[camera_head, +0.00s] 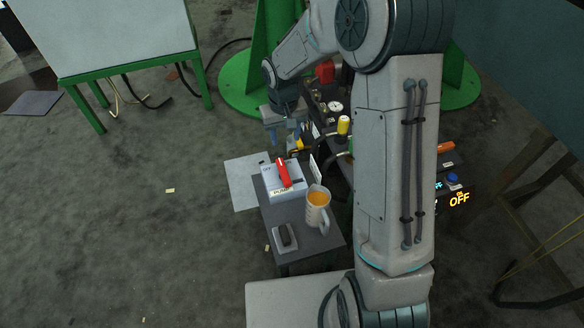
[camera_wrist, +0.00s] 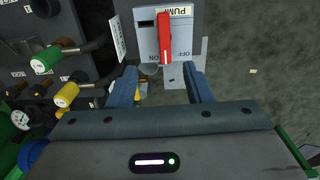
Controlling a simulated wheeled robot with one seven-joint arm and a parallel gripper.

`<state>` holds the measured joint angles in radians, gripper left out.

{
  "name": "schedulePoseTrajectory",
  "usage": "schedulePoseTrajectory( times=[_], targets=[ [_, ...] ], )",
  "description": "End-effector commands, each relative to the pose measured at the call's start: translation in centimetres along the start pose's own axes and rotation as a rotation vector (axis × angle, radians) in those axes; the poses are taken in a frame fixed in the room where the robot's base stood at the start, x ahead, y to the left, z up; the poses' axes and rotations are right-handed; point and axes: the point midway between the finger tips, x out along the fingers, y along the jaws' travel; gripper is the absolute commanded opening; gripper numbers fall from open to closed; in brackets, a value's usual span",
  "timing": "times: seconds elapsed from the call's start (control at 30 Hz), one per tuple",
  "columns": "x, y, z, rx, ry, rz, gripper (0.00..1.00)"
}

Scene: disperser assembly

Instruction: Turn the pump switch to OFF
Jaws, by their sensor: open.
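The pump switch is a red lever (camera_head: 282,171) on a white box (camera_head: 297,186) labelled PUMP, which stands on a small dark table. In the wrist view the lever (camera_wrist: 165,38) lies lengthwise on the box face (camera_wrist: 147,40), its free end toward my gripper. An OFF marking shows just right of the lever in that view. My gripper (camera_wrist: 160,68) is open and empty. Its two blue fingers straddle the line of the lever, apart from it, one to each side. In the head view my gripper (camera_head: 285,131) is above and behind the box.
A jug of orange liquid (camera_head: 318,200) stands right of the box, and a small dark device (camera_head: 286,236) lies in front. Hoses and yellow and green fittings (camera_wrist: 66,94) crowd the left of the wrist view. A display (camera_head: 459,199) reads OFF in orange.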

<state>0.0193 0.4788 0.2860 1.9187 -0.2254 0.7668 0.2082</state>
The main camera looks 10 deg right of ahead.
Motion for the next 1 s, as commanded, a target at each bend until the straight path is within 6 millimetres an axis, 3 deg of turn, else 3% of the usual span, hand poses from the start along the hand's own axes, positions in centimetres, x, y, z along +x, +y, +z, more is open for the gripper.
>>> schedulePoseTrajectory(
  times=[0.03, 0.23, 0.37, 0.8, 1.0],
  targets=[
    [1.7, -0.6, -0.7, -0.004, -0.006, -0.009, 0.45],
    [3.8, -1.5, -1.9, -0.011, -0.007, -0.025, 0.45],
    [4.9, -1.6, -2.0, -0.011, -0.009, -0.026, 0.45],
    [13.9, -1.8, -1.8, -0.010, -0.011, -0.026, 0.45],
    [16.6, -1.8, -1.8, -0.009, -0.009, -0.026, 0.45]
  ],
)
